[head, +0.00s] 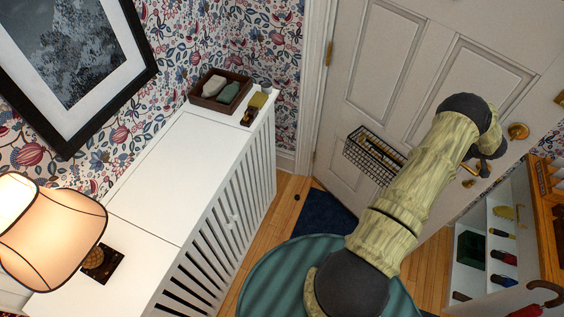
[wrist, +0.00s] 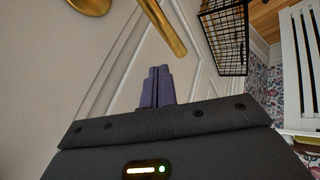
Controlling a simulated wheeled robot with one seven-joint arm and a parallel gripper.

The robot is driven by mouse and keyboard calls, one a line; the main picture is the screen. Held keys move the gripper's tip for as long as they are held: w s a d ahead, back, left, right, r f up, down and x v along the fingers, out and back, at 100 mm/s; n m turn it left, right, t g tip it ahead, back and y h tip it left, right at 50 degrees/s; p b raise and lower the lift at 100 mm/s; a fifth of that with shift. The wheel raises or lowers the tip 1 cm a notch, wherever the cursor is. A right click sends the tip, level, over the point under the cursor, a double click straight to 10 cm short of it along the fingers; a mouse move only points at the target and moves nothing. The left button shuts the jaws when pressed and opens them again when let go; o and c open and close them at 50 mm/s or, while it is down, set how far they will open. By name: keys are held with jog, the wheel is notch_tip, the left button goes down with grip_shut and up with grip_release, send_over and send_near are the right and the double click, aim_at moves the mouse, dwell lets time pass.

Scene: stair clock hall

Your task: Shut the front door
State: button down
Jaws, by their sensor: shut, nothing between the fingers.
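The front door (head: 385,75) is white and panelled, with hinges on its left side. It stands in or near its frame; its right edge is partly out of view, so I cannot tell whether a gap is left. A brass knob (head: 518,131) sits on its right side, with more brass fittings (head: 469,170) below. My gripper shows in the wrist view (wrist: 157,88) with its purple fingers shut and empty, in front of the door face. A brass bar (wrist: 163,30) and a round brass piece (wrist: 90,5) are just beyond the fingertips. Contact cannot be judged.
A wire basket (head: 375,155) hangs on the door. A white slatted cabinet (head: 150,190) stands left, bearing a lamp (head: 50,235) and a tray (head: 220,103). A blue mat (head: 325,215) and a green round surface (head: 280,270) lie below. Shelves (head: 485,240) stand right.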

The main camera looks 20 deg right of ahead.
dwell(0.5)
jog(key=s+a+f+b+v, duration=0.1)
jog(key=b+v, duration=0.3)
jog(key=v, duration=0.8)
jog(key=shift+s+a+f+b, duration=0.2)
jog(key=shift+a+b, duration=0.1)
jog(key=shift+a, duration=0.3)
